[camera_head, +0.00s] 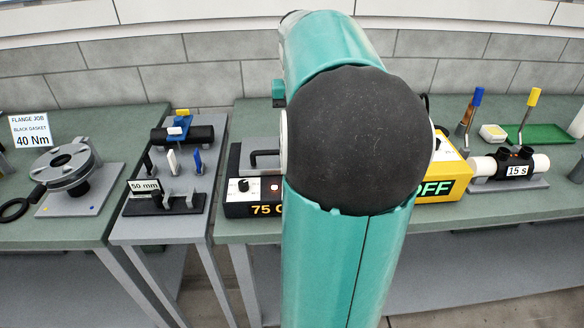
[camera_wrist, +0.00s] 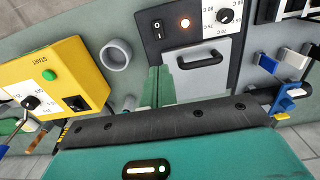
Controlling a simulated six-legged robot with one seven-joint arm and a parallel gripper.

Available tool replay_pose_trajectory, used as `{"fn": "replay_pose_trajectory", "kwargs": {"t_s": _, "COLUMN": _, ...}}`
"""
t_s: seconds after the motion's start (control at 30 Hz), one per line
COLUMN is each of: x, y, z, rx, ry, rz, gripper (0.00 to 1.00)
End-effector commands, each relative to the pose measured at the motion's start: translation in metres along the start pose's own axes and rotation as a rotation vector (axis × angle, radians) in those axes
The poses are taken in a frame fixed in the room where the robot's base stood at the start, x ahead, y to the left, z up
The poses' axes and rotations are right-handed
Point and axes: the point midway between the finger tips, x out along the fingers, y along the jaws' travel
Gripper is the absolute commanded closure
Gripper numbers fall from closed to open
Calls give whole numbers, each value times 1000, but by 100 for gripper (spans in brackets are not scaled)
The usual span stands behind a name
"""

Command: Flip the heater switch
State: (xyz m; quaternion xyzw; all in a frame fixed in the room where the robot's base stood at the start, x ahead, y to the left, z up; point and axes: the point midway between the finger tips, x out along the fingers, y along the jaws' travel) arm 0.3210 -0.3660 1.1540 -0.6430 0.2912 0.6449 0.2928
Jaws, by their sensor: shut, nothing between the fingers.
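The dark control box (camera_head: 238,209) reads "75" with a part-hidden unit in the head view. In the wrist view its dark panel (camera_wrist: 193,48) carries a black rocker switch (camera_wrist: 157,29), a lit orange-red lamp (camera_wrist: 184,22) and a dial (camera_wrist: 226,16). I cannot tell which way the rocker is set. A yellow box (camera_head: 453,172) reads "OFF"; in the wrist view it has another black switch (camera_wrist: 75,103). My gripper (camera_wrist: 159,72) is shut and empty, its teal fingertips appearing just below the rocker in the picture. Their distance from it is unclear. In the head view my arm hides the gripper.
A grey door with a black handle (camera_wrist: 201,60) is beside the fingers. Clamps and a black pipe (camera_head: 182,136) stand left of the dark box; a white pipe fixture (camera_head: 509,167) stands right of the yellow box.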

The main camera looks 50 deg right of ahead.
Motion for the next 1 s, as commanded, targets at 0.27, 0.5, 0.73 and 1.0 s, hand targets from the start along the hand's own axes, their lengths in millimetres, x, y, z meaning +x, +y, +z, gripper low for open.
{"fn": "replay_pose_trajectory", "kwargs": {"t_s": 0.27, "x": 1, "y": 0, "z": 0, "rx": -1, "ry": 1, "rz": 1, "gripper": 100}}
{"fn": "replay_pose_trajectory", "kwargs": {"t_s": 0.5, "x": 26, "y": 0, "z": 1, "rx": -1, "ry": -2, "rz": 1, "gripper": 100}}
{"fn": "replay_pose_trajectory", "kwargs": {"t_s": 0.73, "x": 71, "y": 0, "z": 1, "rx": 0, "ry": -3, "rz": 0, "gripper": 100}}
{"fn": "replay_pose_trajectory", "kwargs": {"t_s": 1.0, "x": 121, "y": 0, "z": 1, "rx": -2, "ry": -3, "rz": 0, "gripper": 100}}
